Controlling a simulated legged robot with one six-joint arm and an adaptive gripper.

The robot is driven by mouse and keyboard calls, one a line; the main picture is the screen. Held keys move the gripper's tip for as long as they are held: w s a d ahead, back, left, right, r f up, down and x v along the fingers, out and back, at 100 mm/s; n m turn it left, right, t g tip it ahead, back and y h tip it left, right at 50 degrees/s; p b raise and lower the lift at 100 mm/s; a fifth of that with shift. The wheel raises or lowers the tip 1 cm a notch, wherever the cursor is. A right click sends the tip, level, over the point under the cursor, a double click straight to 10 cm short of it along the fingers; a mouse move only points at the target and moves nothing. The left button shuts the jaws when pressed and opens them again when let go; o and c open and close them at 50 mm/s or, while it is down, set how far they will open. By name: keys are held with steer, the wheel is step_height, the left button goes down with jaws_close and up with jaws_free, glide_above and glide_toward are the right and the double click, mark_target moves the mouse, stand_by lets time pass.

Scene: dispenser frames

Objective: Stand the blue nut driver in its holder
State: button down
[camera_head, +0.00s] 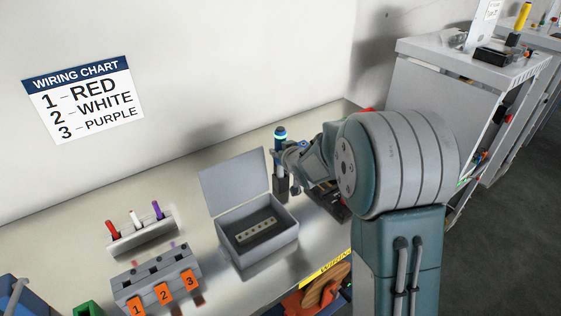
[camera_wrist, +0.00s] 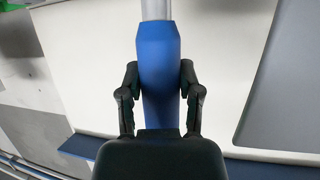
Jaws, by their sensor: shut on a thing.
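The blue nut driver (camera_head: 280,139) stands roughly upright at my gripper (camera_head: 287,163), to the right of the open grey box. In the wrist view, its blue handle (camera_wrist: 158,50) lies between the two black fingers of my gripper (camera_wrist: 159,78), which are shut on it. A pale metal shaft runs from the handle to the top edge of that view. The lower part of the tool is hard to make out in the head view. A dark block (camera_head: 336,204) sits partly behind my arm; I cannot tell whether it is the holder.
The open grey box (camera_head: 268,256) with a terminal strip stands left of my gripper. Further left are a rack (camera_head: 142,240) of red, white and purple pieces and a numbered grey block (camera_head: 155,272). A grey cabinet (camera_head: 430,82) stands at right. The wall is close behind.

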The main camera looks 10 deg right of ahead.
step_height(320, 180, down, 3)
steer(key=shift+f, duration=0.15)
steer(key=shift+c, duration=1.4)
jaws_free()
steer(key=s+d+r+m+g+h, duration=0.1)
steer(key=s+d+r+g+h, duration=0.1)
steer(key=s+r, duration=0.65)
steer(key=s+d+r+m+g+h, duration=0.1)
steer(key=s+d+r+h, duration=0.15)
steer(key=s, duration=1.15)
steer(key=s+a+g+y, duration=0.1)
steer(key=s+a+g, duration=0.1)
steer(key=s, duration=0.6)
steer(key=s+a+r+g+y, duration=0.1)
steer(key=s+a+g, duration=0.1)
steer(key=s, duration=0.6)
steer(key=shift+s+a+r+g, duration=0.25)
steer(key=shift+s+g, duration=0.05)
steer(key=shift+g, duration=0.1)
